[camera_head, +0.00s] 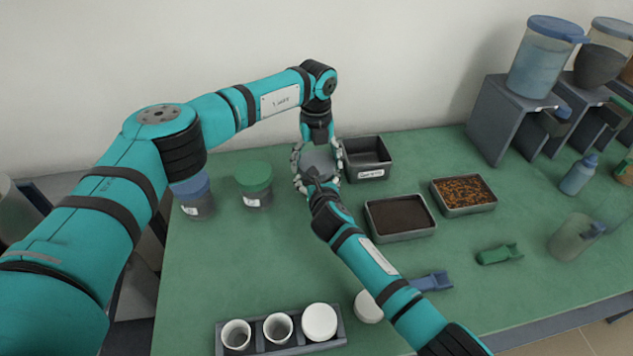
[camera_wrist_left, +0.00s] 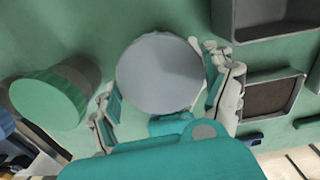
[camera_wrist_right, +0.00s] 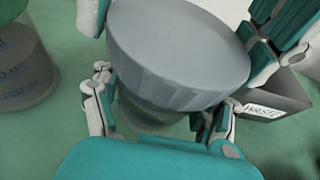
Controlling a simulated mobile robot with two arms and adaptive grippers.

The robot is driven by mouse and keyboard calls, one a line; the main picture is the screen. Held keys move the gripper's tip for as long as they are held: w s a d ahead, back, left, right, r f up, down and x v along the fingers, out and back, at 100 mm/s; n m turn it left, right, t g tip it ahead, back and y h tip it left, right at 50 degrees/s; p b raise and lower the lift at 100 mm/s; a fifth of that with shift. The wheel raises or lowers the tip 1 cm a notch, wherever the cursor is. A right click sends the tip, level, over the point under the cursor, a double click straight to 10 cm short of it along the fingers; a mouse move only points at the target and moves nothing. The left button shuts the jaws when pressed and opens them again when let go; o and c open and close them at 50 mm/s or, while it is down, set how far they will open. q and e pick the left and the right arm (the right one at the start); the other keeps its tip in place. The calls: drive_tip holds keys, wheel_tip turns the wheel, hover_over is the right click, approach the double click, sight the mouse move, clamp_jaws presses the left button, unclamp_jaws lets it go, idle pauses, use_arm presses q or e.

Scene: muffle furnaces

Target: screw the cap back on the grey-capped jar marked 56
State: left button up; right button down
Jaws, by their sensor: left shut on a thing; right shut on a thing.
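The grey cap (camera_head: 317,160) sits level over the jar at the back of the green table. It also shows in the left wrist view (camera_wrist_left: 160,74) and the right wrist view (camera_wrist_right: 180,45). The clear jar body (camera_wrist_right: 150,116) shows beneath it; I cannot tell whether the cap is fully seated. My left gripper (camera_head: 315,147) comes down from above, shut on the cap, with fingers at its sides. My right gripper (camera_head: 317,180) reaches from the front, shut on the jar body below the cap. The number 56 is not visible.
A green-capped jar (camera_head: 254,184) and blue-capped jar (camera_head: 190,196) stand left. A dark waste box (camera_head: 367,146) is close on the right, near two filled trays (camera_head: 399,235) (camera_head: 463,210). A cup rack (camera_head: 282,347) is at the front; the table's left middle is clear.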

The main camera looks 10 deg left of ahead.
use_arm(q)
drive_tip(key=m, duration=0.5)
drive_tip(key=o, duration=1.1)
drive_tip(key=shift+r, duration=2.25)
